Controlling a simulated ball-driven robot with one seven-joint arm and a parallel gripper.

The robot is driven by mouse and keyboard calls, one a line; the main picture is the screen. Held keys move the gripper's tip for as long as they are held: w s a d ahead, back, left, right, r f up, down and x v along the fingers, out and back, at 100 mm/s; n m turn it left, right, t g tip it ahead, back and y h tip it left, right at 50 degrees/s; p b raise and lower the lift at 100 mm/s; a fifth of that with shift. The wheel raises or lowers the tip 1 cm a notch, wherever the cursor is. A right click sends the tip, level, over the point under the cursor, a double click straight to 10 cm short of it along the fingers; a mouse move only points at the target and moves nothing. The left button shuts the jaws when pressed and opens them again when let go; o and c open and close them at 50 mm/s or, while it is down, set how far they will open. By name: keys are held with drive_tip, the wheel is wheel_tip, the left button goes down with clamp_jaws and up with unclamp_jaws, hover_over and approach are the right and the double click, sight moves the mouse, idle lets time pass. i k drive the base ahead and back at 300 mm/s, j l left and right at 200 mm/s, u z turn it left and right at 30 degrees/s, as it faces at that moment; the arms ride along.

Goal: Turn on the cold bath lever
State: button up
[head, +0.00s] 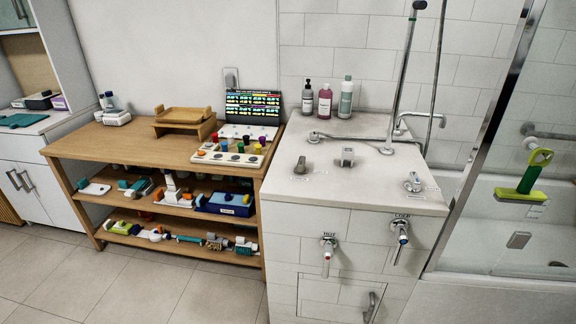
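A chrome tap lever (402,233) with a blue mark sits high on the right of the tiled front, under a small label that seems to read COLD. Its handle hangs down and slightly left. A second chrome lever (328,247) with a reddish tip hangs to its left, under a label that seems to read HOT. On the tiled ledge top (370,197) are a grey knob (300,165), a square chrome handle (347,156) and another chrome handle (413,182) at the right, with labels too small to read. My gripper is not in view.
A wooden shelf unit (150,146) full of small items stands left of the ledge. Several bottles (325,101) stand at the ledge's back, beside a shower pipe (404,70). A glass screen with a green-handled tool (526,176) borders the bath at right. The floor (130,285) at front left is clear.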

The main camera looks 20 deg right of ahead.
sight(401, 232)
drive_tip(key=z, duration=1.3)
drive_tip(key=j+u, duration=0.15)
drive_tip(key=j, duration=0.75)
